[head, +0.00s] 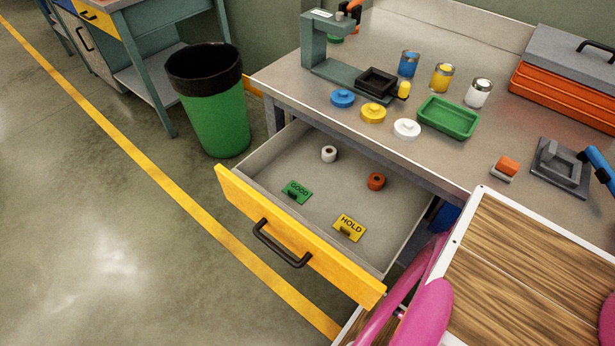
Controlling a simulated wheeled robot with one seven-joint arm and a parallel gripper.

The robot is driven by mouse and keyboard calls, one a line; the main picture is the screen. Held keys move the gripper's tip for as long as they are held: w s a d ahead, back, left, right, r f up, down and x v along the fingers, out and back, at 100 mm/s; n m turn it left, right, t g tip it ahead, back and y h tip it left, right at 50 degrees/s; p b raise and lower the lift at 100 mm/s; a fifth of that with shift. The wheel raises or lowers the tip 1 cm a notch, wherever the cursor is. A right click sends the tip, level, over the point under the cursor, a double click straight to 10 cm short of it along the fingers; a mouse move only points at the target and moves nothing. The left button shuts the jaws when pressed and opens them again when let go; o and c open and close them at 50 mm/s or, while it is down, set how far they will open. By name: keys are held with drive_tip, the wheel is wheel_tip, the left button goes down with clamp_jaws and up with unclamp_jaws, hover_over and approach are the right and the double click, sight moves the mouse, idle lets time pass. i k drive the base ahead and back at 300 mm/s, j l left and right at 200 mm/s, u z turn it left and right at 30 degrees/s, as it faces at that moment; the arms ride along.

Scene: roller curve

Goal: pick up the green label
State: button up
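The green label (297,192) reads "GOOD" and lies in the open drawer (262,158), near its yellow front on the left side. It has a small dark notch or clip on its lower edge. A yellow label (349,228) reading "HOLD" lies to its right, nearer the drawer's right end. Nothing covers the green label. My gripper is not in view.
A white roll (329,154) and an orange-brown roll (376,181) sit farther back in the drawer. The drawer handle (281,244) sticks out in front. The bench top (455,165) overhangs the drawer's back. A green bin (217,120) stands left.

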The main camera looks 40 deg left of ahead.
sight(297, 191)
drive_tip(key=k, duration=0.85)
drive_tip(key=k+u, duration=0.1)
drive_tip(key=u, duration=0.3)
drive_tip(key=k+u, duration=0.1)
drive_tip(key=u, duration=0.7)
drive_tip(key=k+j+u, duration=0.15)
drive_tip(key=u, duration=0.25)
drive_tip(key=i+l+u, duration=0.1)
drive_tip(key=l+u, duration=0.3)
drive_tip(key=l, duration=1.05)
drive_tip(key=z, duration=1.6)
drive_tip(key=k+j, duration=0.1)
drive_tip(key=j, duration=0.25)
drive_tip(key=k+j+z, duration=0.1)
drive_tip(key=j, duration=0.25)
drive_tip(key=k+j, duration=0.15)
drive_tip(key=j, duration=0.2)
drive_tip(key=k+j+z, duration=0.15)
drive_tip(key=j, duration=0.2)
